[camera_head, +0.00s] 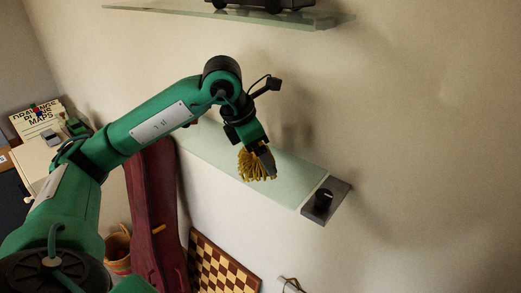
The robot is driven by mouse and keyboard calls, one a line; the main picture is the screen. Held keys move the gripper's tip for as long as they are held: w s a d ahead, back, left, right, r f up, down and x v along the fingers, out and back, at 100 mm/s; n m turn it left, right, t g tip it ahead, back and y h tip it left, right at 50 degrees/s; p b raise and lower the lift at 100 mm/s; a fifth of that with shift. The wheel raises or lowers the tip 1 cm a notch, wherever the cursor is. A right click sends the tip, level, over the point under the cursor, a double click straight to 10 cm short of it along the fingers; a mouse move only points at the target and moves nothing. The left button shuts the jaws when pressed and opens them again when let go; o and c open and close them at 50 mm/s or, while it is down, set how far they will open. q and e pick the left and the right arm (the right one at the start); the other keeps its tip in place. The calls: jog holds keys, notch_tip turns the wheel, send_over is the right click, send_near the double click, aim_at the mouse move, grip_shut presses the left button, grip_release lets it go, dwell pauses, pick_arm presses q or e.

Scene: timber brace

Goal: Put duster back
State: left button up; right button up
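The duster (252,167) has a yellow fringed head that hangs down at the end of my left arm, over the glass shelf in the middle of the view. My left gripper (267,160) is right at the duster and appears shut on it. Its fingers are partly hidden and the duster's handle cannot be made out. A dark plate with a small black holder (324,199) is at the shelf's right end, to the right of and below the duster. My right gripper is not in view.
The pale glass shelf (215,150) is on the wall. A higher glass shelf (230,16) holds a dark model vehicle (262,4). Below are a dark red instrument case (153,215), a chessboard (218,268) and a basket (117,250). A cabinet with books (38,118) is at left.

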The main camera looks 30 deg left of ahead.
pick_arm(q)
jog(key=o, duration=0.8)
jog(key=shift+f, duration=0.1)
jog(key=shift+a+r, duration=0.1)
jog(key=shift+r, duration=0.25)
jog(key=b+v, duration=0.1)
jog(key=v, duration=0.3)
jog(key=shift+s+r, duration=0.1)
jog(key=s+a+b, duration=0.6)
jog(key=s+a, duration=0.1)
jog(key=s, duration=0.2)
jog(key=shift+s+a+r, duration=0.2)
jog(key=shift+s, duration=0.2)
